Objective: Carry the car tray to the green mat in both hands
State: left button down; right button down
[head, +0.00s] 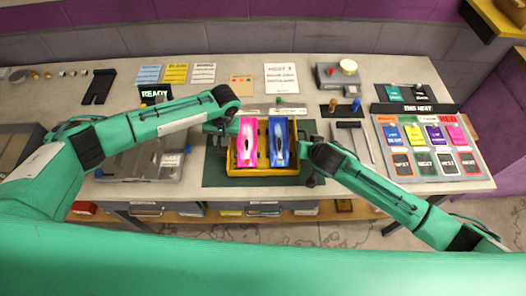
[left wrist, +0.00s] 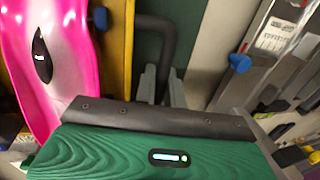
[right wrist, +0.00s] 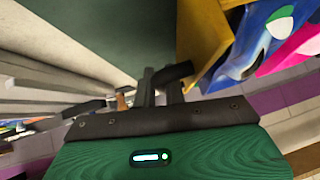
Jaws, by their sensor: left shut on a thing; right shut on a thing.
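The yellow car tray (head: 262,172) holds a pink car (head: 247,143) and a blue car (head: 279,142) side by side. It is over the dark green mat (head: 213,172), which shows around it; I cannot tell whether it touches the mat. My left gripper (left wrist: 160,82) is shut on the dark handle (left wrist: 166,30) at the tray's left side. My right gripper (right wrist: 160,88) is shut on the dark handle (right wrist: 176,72) at the right side. In the head view the arms partly hide both grips. The tray looks about level.
A grey case (head: 145,163) with blue knobs lies left of the mat. A card rack (head: 430,145) stands to the right. Cards, a READY sign (head: 155,92) and a grey box (head: 342,77) line the back. The table's front edge is close to the tray.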

pick_arm(q)
jog(key=shift+a+f+b, duration=0.15)
jog(key=shift+f+b, duration=0.2)
jog(key=shift+f, duration=0.2)
pick_arm(e)
jog(key=shift+w+d+f, duration=0.1)
jog(key=shift+f, duration=0.45)
pick_arm(q)
jog(key=c, duration=1.5)
grip_release()
pick_arm(e)
jog(key=c, duration=1.5)
grip_release()
pick_arm(q)
jog(key=shift+d+r, duration=0.15)
jog(key=shift+d, duration=0.05)
pick_arm(e)
jog(key=shift+a+r, duration=0.15)
jog(key=shift+a, duration=0.05)
